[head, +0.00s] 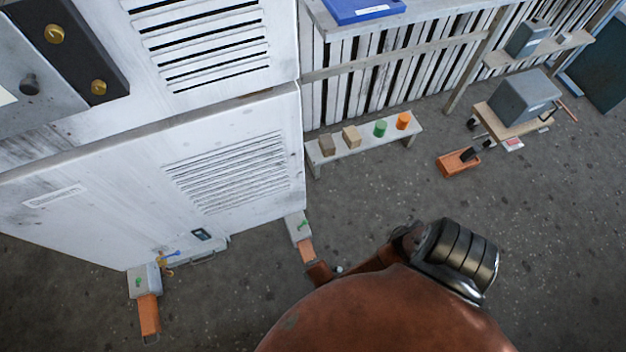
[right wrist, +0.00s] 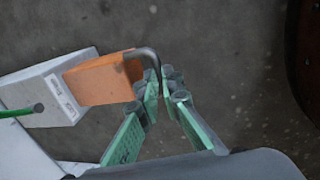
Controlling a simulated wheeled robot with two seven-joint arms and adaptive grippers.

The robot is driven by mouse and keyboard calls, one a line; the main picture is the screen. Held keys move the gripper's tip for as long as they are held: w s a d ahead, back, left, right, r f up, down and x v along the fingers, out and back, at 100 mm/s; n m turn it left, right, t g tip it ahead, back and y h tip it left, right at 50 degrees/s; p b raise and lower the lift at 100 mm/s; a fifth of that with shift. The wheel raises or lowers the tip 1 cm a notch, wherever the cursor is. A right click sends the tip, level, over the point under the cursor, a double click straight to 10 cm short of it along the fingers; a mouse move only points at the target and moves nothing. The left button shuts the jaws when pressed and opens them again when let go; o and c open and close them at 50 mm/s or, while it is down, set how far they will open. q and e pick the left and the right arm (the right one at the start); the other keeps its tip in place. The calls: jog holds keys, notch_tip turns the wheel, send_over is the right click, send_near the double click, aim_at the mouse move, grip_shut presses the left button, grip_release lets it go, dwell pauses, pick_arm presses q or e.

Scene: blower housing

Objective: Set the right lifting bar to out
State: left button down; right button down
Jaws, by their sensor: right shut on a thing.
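The right lifting bar (head: 306,249) is an orange block sticking out of a grey sleeve at the right foot of the white housing (head: 245,110). In the right wrist view the orange bar (right wrist: 103,79) shows beyond the grey sleeve (right wrist: 50,88), with a bent dark metal handle (right wrist: 146,53) at its end. My right gripper (right wrist: 162,84) has its green-and-grey fingers closed around the handle's end. In the head view my arm covers most of that gripper. My left gripper is not in view.
The left lifting bar (head: 149,315) sticks out at the housing's left foot. A low bench (head: 365,143) with small blocks stands behind, and an orange tray (head: 458,163) lies on the floor. The grey floor right of the housing is mostly clear.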

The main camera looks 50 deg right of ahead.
jog(key=c, duration=2.7)
grip_release()
jog(key=shift+s+a, duration=0.4)
jog(key=shift+s, duration=0.2)
jog(key=shift+c, duration=0.2)
jog(key=o, duration=0.7)
jog(key=shift+d+f, duration=0.1)
jog(key=shift+f, duration=0.05)
notch_tip(320, 180, up, 12)
jog(key=s+a, duration=0.1)
jog(key=s, duration=0.1)
jog(key=shift+a+f, duration=0.1)
jog(key=shift+a, duration=0.05)
